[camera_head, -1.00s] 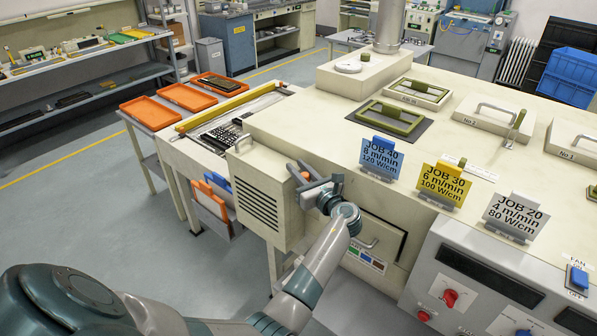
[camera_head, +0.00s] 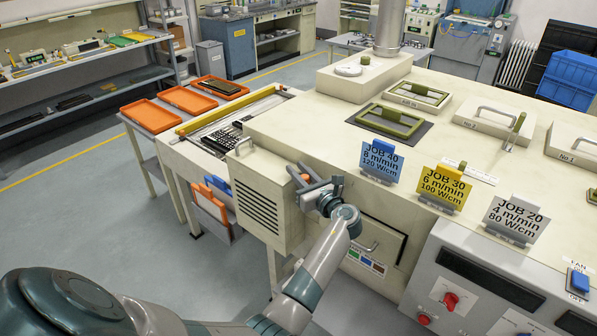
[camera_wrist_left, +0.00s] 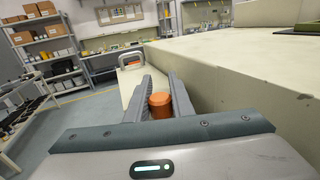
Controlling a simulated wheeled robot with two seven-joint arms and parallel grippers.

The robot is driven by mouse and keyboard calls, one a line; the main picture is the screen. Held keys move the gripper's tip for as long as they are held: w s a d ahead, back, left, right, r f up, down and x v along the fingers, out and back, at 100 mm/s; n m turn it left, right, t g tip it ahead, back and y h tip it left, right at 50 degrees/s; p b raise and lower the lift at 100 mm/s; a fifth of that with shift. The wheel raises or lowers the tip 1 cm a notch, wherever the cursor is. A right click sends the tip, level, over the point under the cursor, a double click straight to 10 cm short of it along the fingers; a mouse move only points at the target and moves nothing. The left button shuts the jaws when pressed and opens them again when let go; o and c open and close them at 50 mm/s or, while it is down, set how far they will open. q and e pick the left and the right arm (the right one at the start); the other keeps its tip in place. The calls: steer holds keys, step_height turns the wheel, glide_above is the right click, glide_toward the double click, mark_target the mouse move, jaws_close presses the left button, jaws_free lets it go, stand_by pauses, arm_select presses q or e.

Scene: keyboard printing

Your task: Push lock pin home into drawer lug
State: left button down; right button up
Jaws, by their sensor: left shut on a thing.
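My left gripper (camera_head: 308,184) is at the corner of the cream machine, beside the louvred box. It is shut on an orange-headed pin (camera_head: 304,177), which I take to be the lock pin. In the left wrist view the orange head (camera_wrist_left: 160,105) sits between the two grey fingers (camera_wrist_left: 160,92). The pin's shaft and tip are hidden. A drawer front (camera_head: 385,240) with a metal handle is on the machine's side, below and right of the gripper. I cannot make out the drawer lug. My right gripper is not in view.
The louvred box (camera_head: 262,207) stands close left of the gripper. Job cards, including the blue-topped JOB 40 card (camera_head: 381,162), stand on the machine's edge to the right. A control panel (camera_head: 480,290) is at the lower right. The floor at left is clear.

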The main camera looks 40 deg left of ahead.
arm_select(q)
steer(key=shift+r, duration=0.7)
steer(key=shift+f, duration=0.2)
stand_by(0.8)
step_height(320, 180, down, 3)
steer(key=shift+r+b, duration=0.15)
steer(key=shift+b, duration=0.75)
